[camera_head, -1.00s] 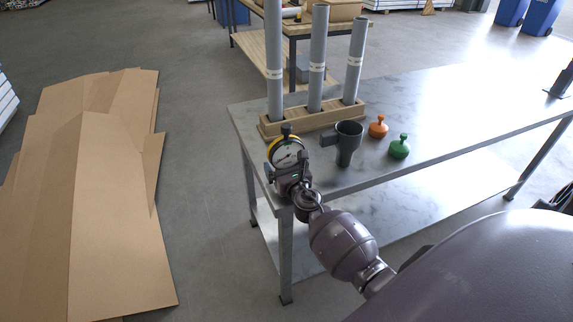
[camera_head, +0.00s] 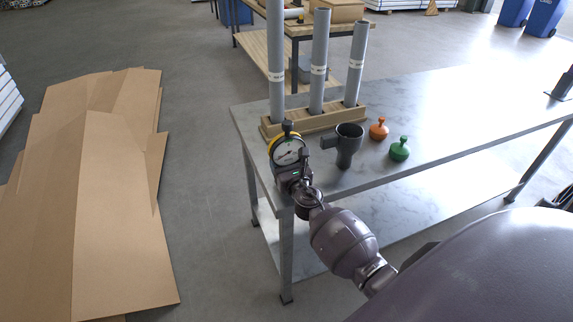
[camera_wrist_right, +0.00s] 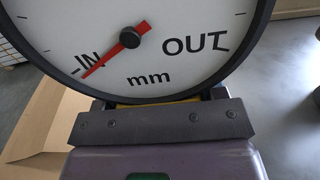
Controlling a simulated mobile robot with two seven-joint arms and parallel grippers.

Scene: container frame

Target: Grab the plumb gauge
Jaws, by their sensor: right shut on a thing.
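The plumb gauge (camera_head: 287,152) is a round dial with a white face, a red needle and a yellow and black rim with a dark knob on top. It is at the near left corner of the table in the head view. Its face with "IN", "OUT" and "mm" fills the top of the right wrist view (camera_wrist_right: 165,52). My right gripper (camera_head: 290,172) is shut on the gauge at its lower part. The dial is upright, facing my wrist. Whether its underside touches the table is hidden. My left gripper is not in view.
On the marble-topped table (camera_head: 440,125) stand a dark grey pipe fitting (camera_head: 347,150), a green knobbed piece (camera_head: 399,152) and an orange one (camera_head: 379,130). Behind them a wooden rack (camera_head: 315,120) holds three tall grey pipes. Cardboard (camera_head: 105,200) lies on the floor at left.

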